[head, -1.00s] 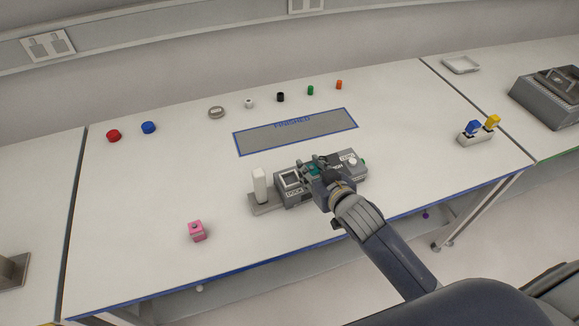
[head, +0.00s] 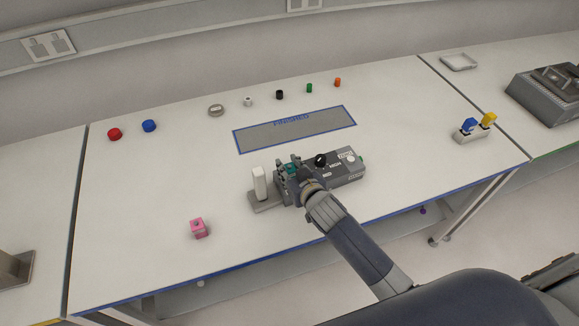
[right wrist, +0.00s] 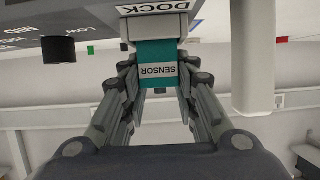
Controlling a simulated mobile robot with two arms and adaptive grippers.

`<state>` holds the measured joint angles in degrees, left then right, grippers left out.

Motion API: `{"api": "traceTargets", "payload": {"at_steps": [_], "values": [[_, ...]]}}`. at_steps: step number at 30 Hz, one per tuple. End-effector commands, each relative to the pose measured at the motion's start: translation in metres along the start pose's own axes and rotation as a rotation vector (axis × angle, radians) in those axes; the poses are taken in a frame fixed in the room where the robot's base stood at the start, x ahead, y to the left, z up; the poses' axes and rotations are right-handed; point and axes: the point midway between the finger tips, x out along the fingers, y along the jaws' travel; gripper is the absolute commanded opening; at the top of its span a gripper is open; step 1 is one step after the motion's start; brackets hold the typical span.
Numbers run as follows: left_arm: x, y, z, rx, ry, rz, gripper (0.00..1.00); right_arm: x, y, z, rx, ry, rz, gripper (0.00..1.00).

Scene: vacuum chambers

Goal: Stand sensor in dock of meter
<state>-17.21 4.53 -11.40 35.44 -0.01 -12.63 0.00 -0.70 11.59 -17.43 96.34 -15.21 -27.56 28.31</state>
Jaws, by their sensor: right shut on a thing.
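The grey meter (head: 345,168) lies on the white table, with a black knob (head: 321,160) and a white button (head: 350,158) on top. My right gripper (head: 292,169) is over the dock end, at the meter's left. It is shut on the teal sensor (right wrist: 157,50), whose white SENSOR label shows between the fingers in the right wrist view. The sensor lines up with the dock (right wrist: 152,24) there. Whether it is seated in the dock or just above it, I cannot tell. The dock opening is hidden in the head view. My left gripper is not in view.
A white post on a grey base (head: 259,185) stands close left of the dock. The grey FINISHED mat (head: 295,131) is behind the meter, with several small caps beyond.

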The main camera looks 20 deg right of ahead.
Motion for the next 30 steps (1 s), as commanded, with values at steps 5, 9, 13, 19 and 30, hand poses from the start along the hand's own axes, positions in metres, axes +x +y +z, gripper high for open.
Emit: {"api": "traceTargets", "payload": {"at_steps": [5,9,13,19,30], "values": [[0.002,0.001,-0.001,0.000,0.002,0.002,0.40,0.001,0.000,0.003,0.000,-0.001,0.000,0.41],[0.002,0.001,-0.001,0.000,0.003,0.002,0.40,0.001,0.000,0.003,0.000,-0.001,0.000,0.48],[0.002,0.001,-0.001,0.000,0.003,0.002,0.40,0.001,0.000,0.003,0.000,0.000,0.000,0.48],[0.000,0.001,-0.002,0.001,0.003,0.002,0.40,-0.002,0.000,0.000,0.000,0.000,0.000,0.48],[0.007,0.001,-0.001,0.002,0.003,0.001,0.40,-0.056,0.000,0.002,0.000,0.000,0.000,0.48]]}}
